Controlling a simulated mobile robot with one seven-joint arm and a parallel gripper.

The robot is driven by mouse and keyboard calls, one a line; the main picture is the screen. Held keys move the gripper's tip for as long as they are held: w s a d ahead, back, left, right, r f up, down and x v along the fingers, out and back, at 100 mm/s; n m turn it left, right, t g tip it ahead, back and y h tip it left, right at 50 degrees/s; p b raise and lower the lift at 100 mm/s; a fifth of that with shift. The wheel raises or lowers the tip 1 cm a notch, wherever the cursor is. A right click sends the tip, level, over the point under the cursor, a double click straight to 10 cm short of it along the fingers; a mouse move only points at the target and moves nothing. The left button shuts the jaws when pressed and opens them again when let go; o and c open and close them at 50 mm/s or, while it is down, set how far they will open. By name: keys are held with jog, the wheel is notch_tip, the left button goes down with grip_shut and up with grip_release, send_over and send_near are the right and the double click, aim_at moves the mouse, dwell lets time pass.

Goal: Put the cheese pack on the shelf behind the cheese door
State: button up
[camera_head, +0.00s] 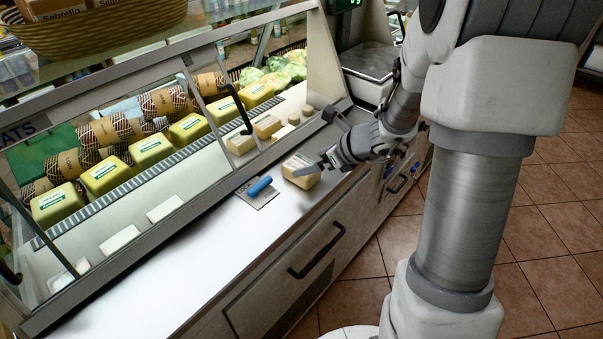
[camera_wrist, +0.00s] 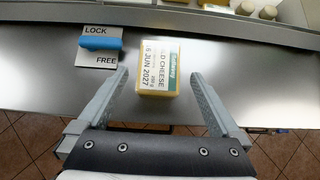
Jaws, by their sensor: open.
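The cheese pack (camera_head: 303,180) is a pale yellow block with a white and green label. It stands on the steel counter (camera_head: 215,258) in front of the glass case. In the wrist view the cheese pack (camera_wrist: 158,70) sits between the two fingers, with a gap on each side. The sloping glass door (camera_head: 215,105) with a black handle is left of the pack and appears shut. Behind the glass, the shelf (camera_head: 185,193) holds several cheese packs.
A blue latch (camera_head: 260,187) lies on a plate left of the pack; the plate reads LOCK and FREE in the wrist view (camera_wrist: 100,44). A scale (camera_head: 369,62) stands at the back right. A wicker basket (camera_head: 95,35) sits on the case top. The left counter is clear.

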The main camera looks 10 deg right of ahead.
aim_at(302, 165)
jog(key=b+x, duration=0.1)
jog(key=x, duration=0.4)
jog(key=shift+w+a, duration=0.1)
jog(key=shift+a, duration=0.05)
jog(key=shift+c, duration=0.2)
jog(key=shift+r, duration=0.1)
grip_shut()
